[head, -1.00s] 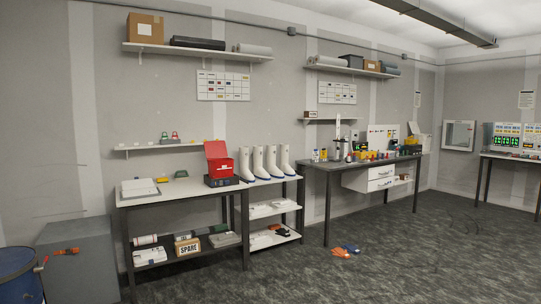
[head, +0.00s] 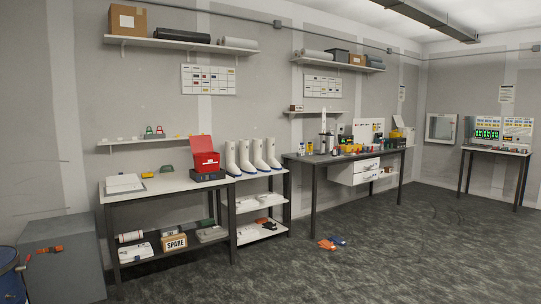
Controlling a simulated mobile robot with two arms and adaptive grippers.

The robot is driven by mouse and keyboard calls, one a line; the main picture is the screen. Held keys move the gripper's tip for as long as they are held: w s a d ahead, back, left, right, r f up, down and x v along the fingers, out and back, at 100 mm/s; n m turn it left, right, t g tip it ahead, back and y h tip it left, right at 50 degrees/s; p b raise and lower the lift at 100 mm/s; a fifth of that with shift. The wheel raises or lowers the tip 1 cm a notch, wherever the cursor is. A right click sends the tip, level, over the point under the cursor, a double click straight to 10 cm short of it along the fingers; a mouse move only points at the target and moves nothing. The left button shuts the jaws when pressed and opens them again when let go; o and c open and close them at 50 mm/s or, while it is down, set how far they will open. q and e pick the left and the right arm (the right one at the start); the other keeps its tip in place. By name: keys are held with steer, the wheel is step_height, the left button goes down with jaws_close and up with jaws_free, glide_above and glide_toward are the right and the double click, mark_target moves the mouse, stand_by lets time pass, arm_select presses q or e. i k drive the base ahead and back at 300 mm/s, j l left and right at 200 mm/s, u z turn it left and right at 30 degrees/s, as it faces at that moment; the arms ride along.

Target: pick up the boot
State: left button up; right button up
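Several white boots (head: 246,157) with dark blue soles stand upright in a row on top of the small white shelf rack, between the two benches. They look alike, so I cannot tell one special boot from the others. The leftmost boot (head: 232,158) stands close to the open red box (head: 204,161). Neither of my grippers shows in the head view.
A bench (head: 160,186) with a white case (head: 124,183) stands left of the boots. A second bench (head: 310,160) with drawers stands to the right.

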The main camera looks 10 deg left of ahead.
mark_target(272, 161)
steer(key=i+l+z, duration=1.05)
steer(key=i+z, duration=0.35)
steer(key=i, duration=0.6)
steer(key=i+j+u, duration=0.1)
steer(key=i+u, duration=0.8)
steer(key=i+l+u, duration=0.2)
steer(key=i+u, duration=0.25)
steer(key=i+j+u, duration=0.25)
steer(key=i+u, duration=1.1)
steer(key=i, duration=0.8)
steer(key=i+j+z, duration=0.1)
steer(key=i, duration=0.65)
steer(key=i+j, duration=0.1)
steer(key=i, duration=0.7)
steer(key=l+z, duration=0.05)
